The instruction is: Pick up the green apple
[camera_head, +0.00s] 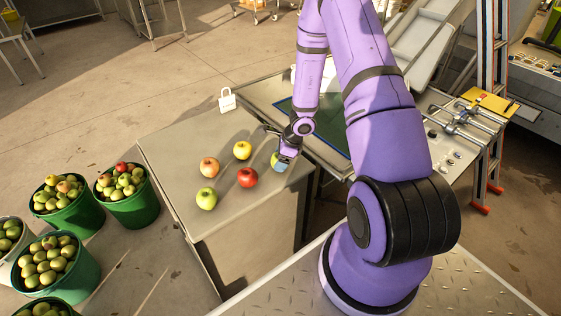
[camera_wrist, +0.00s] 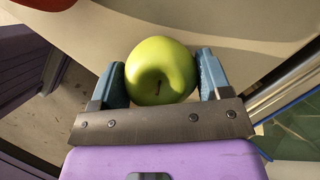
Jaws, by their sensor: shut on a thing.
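A green apple (camera_wrist: 160,68) sits between the two blue fingers of my gripper (camera_wrist: 162,82) in the wrist view, with its stem end facing the camera. My gripper is shut on it, one finger at each side. In the head view my gripper (camera_head: 284,164) is at the right part of the steel table (camera_head: 165,150), and only a sliver of the held apple (camera_head: 275,159) shows beside the fingers. Whether the apple touches the tabletop is hard to tell. Another green apple (camera_head: 206,198) lies on the table at the front left.
A red apple (camera_head: 247,177), a yellow apple (camera_head: 242,150) and a pinkish apple (camera_head: 209,167) lie on the table left of my gripper. A white tag-shaped item (camera_head: 227,101) stands at the back edge. Green buckets of apples (camera_head: 133,208) stand on the floor at left.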

